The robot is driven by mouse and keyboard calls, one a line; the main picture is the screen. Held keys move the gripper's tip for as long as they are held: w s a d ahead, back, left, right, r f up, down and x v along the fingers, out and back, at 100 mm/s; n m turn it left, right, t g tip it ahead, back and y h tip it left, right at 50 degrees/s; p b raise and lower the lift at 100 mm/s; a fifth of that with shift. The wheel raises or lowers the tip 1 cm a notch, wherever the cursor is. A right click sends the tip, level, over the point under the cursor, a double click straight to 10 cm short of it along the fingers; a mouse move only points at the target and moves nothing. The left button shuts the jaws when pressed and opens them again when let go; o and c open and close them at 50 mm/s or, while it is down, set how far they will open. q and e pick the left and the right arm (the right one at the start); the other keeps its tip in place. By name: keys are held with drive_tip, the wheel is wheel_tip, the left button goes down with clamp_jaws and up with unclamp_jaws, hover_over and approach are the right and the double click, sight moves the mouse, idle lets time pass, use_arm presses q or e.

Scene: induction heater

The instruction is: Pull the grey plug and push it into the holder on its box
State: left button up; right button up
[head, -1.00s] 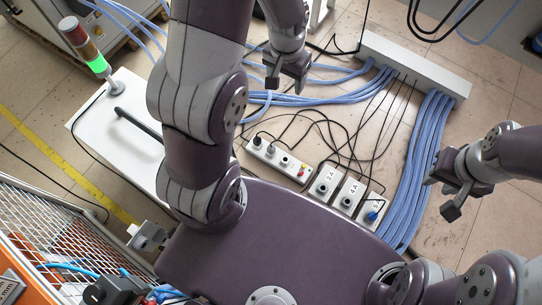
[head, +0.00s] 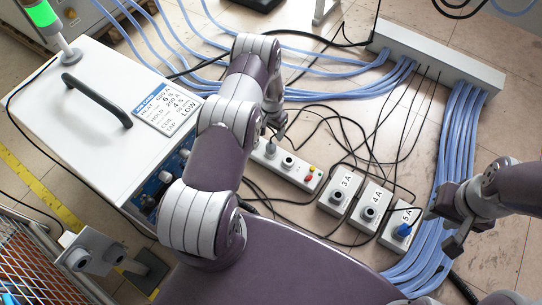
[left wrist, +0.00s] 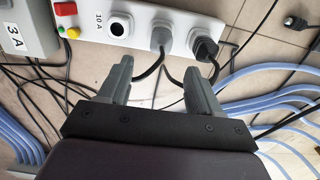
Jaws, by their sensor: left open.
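The grey plug (left wrist: 160,36) sits in the white power strip (left wrist: 122,10) in the left wrist view, beside a black plug (left wrist: 205,48). Its cord runs down between my fingers. My left gripper (left wrist: 158,78) is open, with its fingers apart and short of the strip; nothing is between the tips but cord and floor. In the head view my left gripper (head: 276,122) hangs over the left end of the strip (head: 291,166), partly hiding the plugs. My right gripper (head: 452,218) is open and empty at the right. I cannot tell which round fitting is the holder.
Box 3 A (head: 340,193), box 4 A (head: 369,207) and box 5 A (head: 399,230), with a blue plug (head: 403,230), stand right of the strip. Black cords and blue hoses (head: 455,150) cross the floor. A white cabinet (head: 75,110) stands left.

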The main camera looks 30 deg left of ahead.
sight(271, 143)
use_arm(q)
drive_tip(key=shift+a+f, duration=0.1)
drive_tip(key=shift+f, duration=0.7)
use_arm(e)
drive_tip(key=shift+f, duration=0.3)
drive_tip(key=shift+f, duration=0.1)
use_arm(q)
wheel_tip(271, 143, down, 9)
drive_tip(key=b, duration=0.7)
drive_tip(key=shift+b, duration=0.3)
use_arm(e)
wheel_tip(271, 143, down, 7)
drive_tip(key=shift+f, duration=0.2)
use_arm(q)
clamp_jaws()
drive_tip(key=shift+r, duration=0.1)
use_arm(e)
drive_tip(key=shift+r, duration=0.1)
